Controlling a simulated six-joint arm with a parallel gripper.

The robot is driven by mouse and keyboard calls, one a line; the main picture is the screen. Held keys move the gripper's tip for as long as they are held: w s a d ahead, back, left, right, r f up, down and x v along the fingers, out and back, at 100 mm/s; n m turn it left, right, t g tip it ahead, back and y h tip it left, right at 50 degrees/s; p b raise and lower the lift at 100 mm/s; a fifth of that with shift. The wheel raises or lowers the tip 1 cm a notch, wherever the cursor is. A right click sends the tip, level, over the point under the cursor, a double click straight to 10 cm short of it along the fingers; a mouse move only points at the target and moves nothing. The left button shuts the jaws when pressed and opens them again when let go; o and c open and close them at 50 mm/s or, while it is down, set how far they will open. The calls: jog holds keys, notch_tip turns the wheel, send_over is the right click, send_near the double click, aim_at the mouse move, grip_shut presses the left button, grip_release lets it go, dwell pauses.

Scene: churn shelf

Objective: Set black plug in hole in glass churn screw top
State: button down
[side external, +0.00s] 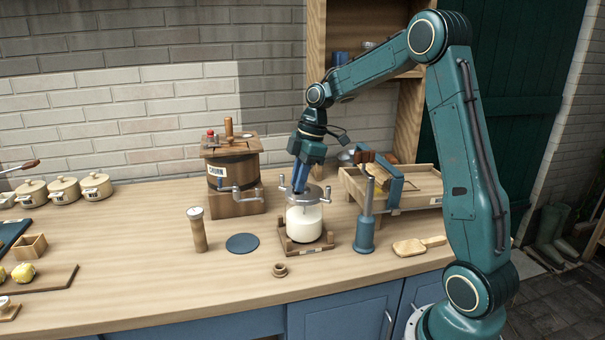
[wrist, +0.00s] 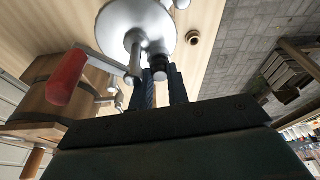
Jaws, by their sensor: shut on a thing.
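The glass churn (side external: 303,222), a jar of white liquid, stands upright on a small wooden cradle. Its grey metal screw top (side external: 305,195) shows as a round disc in the wrist view (wrist: 122,22). My gripper (side external: 299,188) points down just above the top. In the wrist view its dark fingers (wrist: 162,88) are shut on a small black plug (wrist: 157,61) with a grey end. The plug appears beside a metal rod, overlapping the edge of the top. The hole cannot be made out, and I cannot tell whether the plug touches the top.
A wooden barrel churn (side external: 231,172) with a crank stands at left behind. A blue upright tool (side external: 365,232) stands close at right, before a wooden tray (side external: 352,186). The front counter is mostly clear.

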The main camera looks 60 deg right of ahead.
dwell(0.4)
jog(key=c, duration=1.3)
grip_release()
jog(key=shift+c, duration=0.3)
jog(key=shift+c, duration=1.4)
jog(key=shift+r, duration=0.15)
jog(key=v, duration=0.7)
